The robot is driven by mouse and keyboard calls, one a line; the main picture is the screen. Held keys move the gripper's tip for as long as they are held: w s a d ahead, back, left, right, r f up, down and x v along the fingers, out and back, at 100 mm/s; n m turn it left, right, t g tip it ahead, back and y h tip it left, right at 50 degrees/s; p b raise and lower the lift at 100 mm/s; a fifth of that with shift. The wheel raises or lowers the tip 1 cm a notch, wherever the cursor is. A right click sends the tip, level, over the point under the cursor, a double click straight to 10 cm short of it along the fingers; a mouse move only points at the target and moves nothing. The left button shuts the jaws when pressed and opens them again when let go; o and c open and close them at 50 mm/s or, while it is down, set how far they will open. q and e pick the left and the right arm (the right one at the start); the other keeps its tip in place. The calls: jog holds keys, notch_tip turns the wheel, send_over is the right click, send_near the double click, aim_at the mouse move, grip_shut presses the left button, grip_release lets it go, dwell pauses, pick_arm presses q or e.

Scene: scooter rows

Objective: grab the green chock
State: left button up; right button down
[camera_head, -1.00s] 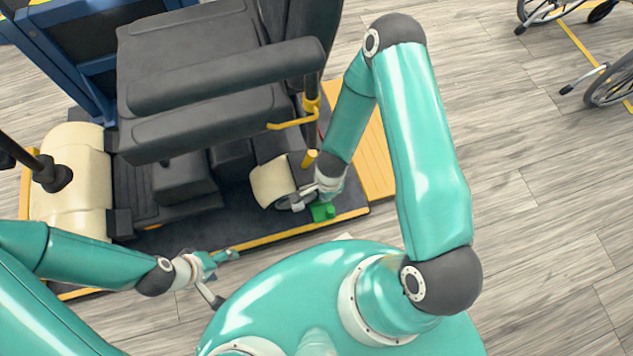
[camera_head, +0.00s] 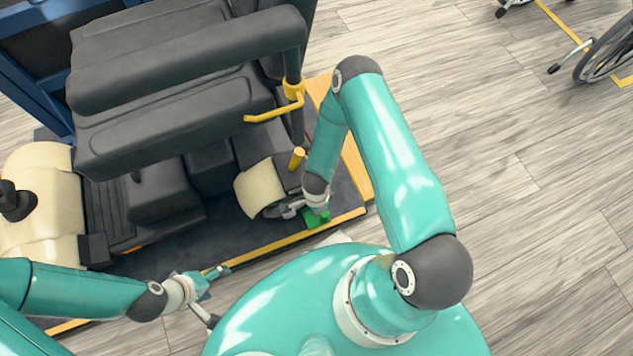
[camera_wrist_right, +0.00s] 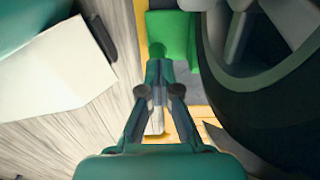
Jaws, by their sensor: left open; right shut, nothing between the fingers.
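The green chock (camera_head: 316,218) lies on the dark platform beside the scooter's rear wheel, close to the yellow edge strip. My right gripper is right over it in the head view, its fingers partly hidden by my wrist. In the right wrist view the gripper (camera_wrist_right: 157,70) is shut and empty, with its tips just short of the chock (camera_wrist_right: 173,32). I cannot tell whether they touch. My left gripper (camera_head: 215,293) is open and empty by the platform's front edge, well left of the chock.
The scooter's black wheel (camera_wrist_right: 265,85) stands close on the right in the wrist view. The scooter seat and armrest (camera_head: 190,60) overhang the platform. A white flat object (camera_wrist_right: 55,85) lies on the floor at left. Wood floor on the right is clear up to a wheelchair (camera_head: 605,50).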

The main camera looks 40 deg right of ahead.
notch_tip(320, 180, down, 8)
jog(key=shift+r+b, duration=0.25)
jog(key=shift+b, duration=0.9)
jog(key=d, duration=0.3)
jog(key=s+d, duration=0.1)
jog(key=d, duration=0.3)
jog(key=s+d, duration=0.1)
jog(key=d, duration=0.2)
jog(key=shift+s+d+b, duration=0.25)
jog(key=shift+b, duration=0.1)
jog(key=shift+a+r, duration=0.1)
